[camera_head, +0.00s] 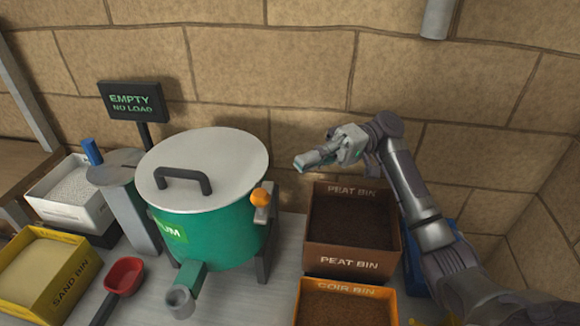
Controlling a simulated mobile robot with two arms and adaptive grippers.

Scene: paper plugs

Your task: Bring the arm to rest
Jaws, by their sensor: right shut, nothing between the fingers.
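My right arm comes in from the lower right and bends over at its wrist. My right gripper (308,163) is shut and empty. It is held in the air above and beyond the brown peat bin (345,265), pointing left toward the green drum. It touches nothing that I can see. My left gripper is not in view.
A green drum (222,240) with a grey lid (230,155) stands left of centre. The orange coir bin (345,291), yellow sand bin (62,300), white bin (90,212) and red scoop (124,275) are around it. A sign (133,101) reads "EMPTY NO LOAD".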

